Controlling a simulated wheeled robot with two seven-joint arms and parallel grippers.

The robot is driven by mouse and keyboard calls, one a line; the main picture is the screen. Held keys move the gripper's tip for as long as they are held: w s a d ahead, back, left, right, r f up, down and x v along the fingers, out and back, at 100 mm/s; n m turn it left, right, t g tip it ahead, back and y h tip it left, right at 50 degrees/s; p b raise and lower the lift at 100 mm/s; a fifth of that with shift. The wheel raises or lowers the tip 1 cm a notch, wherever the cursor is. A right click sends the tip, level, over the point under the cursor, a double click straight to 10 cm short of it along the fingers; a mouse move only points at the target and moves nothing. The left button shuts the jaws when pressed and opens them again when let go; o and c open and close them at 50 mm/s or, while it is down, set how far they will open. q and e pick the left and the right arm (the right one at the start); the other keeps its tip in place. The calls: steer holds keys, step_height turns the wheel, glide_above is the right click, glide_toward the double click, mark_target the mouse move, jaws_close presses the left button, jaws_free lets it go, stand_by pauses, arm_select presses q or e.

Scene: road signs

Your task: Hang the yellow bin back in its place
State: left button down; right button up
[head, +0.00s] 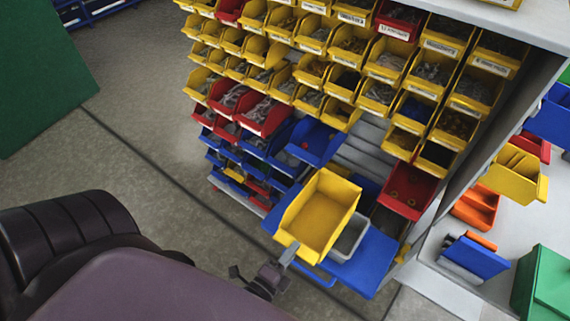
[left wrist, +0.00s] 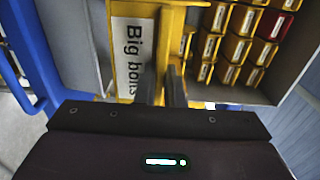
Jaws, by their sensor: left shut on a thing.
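The yellow bin (head: 318,215) looks empty and sits tilted in the lower middle of the head view, in front of the rack. My left gripper (head: 285,257) is shut on the bin's near edge. In the left wrist view the bin (left wrist: 160,35) shows a "Big bolts" label (left wrist: 131,50), and its yellow edge runs between the gripper fingers (left wrist: 176,84). A bare stretch of grey louvred panel (head: 368,150) shows on the rack, between a blue bin and a red bin, below yellow bins. My right gripper is not in view.
A blue bin (head: 315,141) is left of the bare panel and a red bin (head: 407,190) is right of it. A blue shelf (head: 370,262) with a grey bin (head: 350,238) lies under and beside the yellow bin. Open floor (head: 150,130) is at the left.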

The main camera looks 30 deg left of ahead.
arm_select(q)
steer(key=shift+w+b, duration=0.35)
steer(key=shift+w, duration=1.65)
steer(key=b, duration=0.3)
glide_toward(336, 192)
steer(key=shift+w+b, duration=0.95)
steer(key=shift+w, duration=0.25)
steer(key=shift+w+d+b, duration=0.1)
steer(key=shift+w+b, duration=1.05)
steer(key=shift+w, duration=1.1)
steer(key=w+b, duration=0.5)
steer(key=w, duration=0.4)
steer(key=shift+w+d, duration=0.2)
steer(key=shift+w, duration=0.05)
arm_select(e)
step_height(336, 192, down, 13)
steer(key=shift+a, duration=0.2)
arm_select(q)
steer(key=shift+r, duration=0.1)
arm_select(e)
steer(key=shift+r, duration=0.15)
